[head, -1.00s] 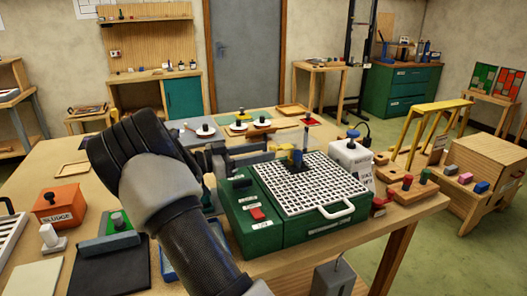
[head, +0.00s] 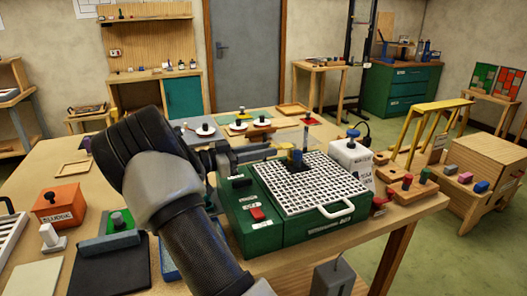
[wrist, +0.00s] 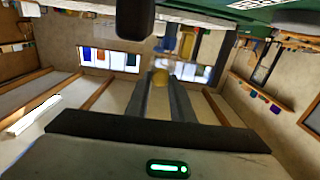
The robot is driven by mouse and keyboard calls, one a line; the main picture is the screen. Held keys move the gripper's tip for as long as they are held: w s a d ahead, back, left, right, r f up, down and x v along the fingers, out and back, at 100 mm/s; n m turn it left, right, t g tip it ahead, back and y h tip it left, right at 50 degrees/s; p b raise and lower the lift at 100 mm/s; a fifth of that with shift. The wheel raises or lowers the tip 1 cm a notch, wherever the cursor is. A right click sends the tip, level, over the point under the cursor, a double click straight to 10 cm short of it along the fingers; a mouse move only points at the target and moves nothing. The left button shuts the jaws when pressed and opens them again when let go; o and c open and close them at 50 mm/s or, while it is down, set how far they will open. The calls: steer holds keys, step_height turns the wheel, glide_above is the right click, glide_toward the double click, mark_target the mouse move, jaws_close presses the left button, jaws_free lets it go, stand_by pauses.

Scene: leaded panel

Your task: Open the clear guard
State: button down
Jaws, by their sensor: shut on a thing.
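The green grinder (head: 300,225) with a white grid top stands at the near right of the bench.
A white bottle (head: 351,160) with a blue top stands right of the grinder. A wooden block with coloured pegs (head: 410,185) is at the right edge. An orange sludge box (head: 60,206) and a dark mat (head: 108,262) lie at left. Small knobbed trays line the bench back.

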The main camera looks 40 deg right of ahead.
steer(key=w+d+r+n+p, duration=0.2)
steer(key=w+r+n+p, duration=0.5)
steer(key=n, duration=0.8)
steer(key=shift+w+r+n+p, duration=0.35)
steer(key=shift+w+r+n, duration=0.1)
steer(key=shift+r, duration=0.65)
steer(key=c, duration=1.5)
jaws_free()
steer(key=shift+c, duration=0.2)
steer(key=shift+a, duration=0.1)
steer(key=b+v, duration=0.1)
steer(key=v, duration=1.6)
steer(key=shift+w+a, duration=0.15)
steer(key=shift+w, duration=0.05)
